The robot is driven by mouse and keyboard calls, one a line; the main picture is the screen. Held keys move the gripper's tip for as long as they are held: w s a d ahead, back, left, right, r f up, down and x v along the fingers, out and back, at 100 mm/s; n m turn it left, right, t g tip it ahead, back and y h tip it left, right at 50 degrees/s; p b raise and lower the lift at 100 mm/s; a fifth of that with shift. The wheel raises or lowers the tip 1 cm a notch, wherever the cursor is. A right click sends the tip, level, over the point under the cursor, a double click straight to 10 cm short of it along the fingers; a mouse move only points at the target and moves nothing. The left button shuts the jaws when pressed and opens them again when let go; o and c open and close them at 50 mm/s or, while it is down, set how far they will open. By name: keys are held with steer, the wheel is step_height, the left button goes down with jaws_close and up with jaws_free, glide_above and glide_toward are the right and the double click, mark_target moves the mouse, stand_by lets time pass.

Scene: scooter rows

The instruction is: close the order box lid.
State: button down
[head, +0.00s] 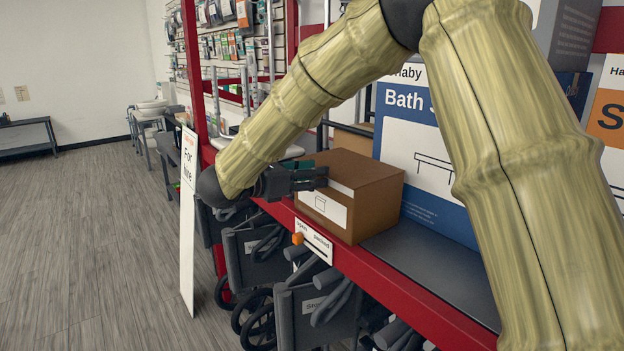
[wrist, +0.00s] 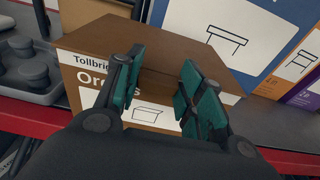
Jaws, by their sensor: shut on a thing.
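The brown cardboard order box (head: 374,208) stands on the red-edged shelf. It has a white label on its front, and the wrist view shows the box (wrist: 78,88) with "Tollbri…" and "Or…s" partly covered by my fingers. Its lid (head: 355,164) lies about level over the top; the lid also shows in the wrist view (wrist: 100,38). I cannot tell whether it is fully seated. My gripper (head: 318,178) is at the box's upper front edge, its green-padded fingers (wrist: 162,92) on either side of a small part there. The fingers hide much of the contact.
A sign with an orange marker (head: 298,238) is on the red shelf edge below the box. A blue bath seat carton (head: 425,150) stands behind at right. Folded wheelchairs (head: 300,300) are below. The floor at left is clear.

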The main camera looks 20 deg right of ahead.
steer(key=shift+s+a+f, duration=0.1)
steer(key=shift+a+f, duration=0.05)
steer(key=shift+f, duration=0.2)
steer(key=c, duration=0.9)
jaws_free()
steer(key=shift+s, duration=0.1)
steer(key=shift+a+r, duration=0.1)
steer(key=shift+r, duration=0.1)
steer(key=v, duration=1.1)
steer(key=shift+a, duration=0.4)
steer(key=shift+d, duration=0.1)
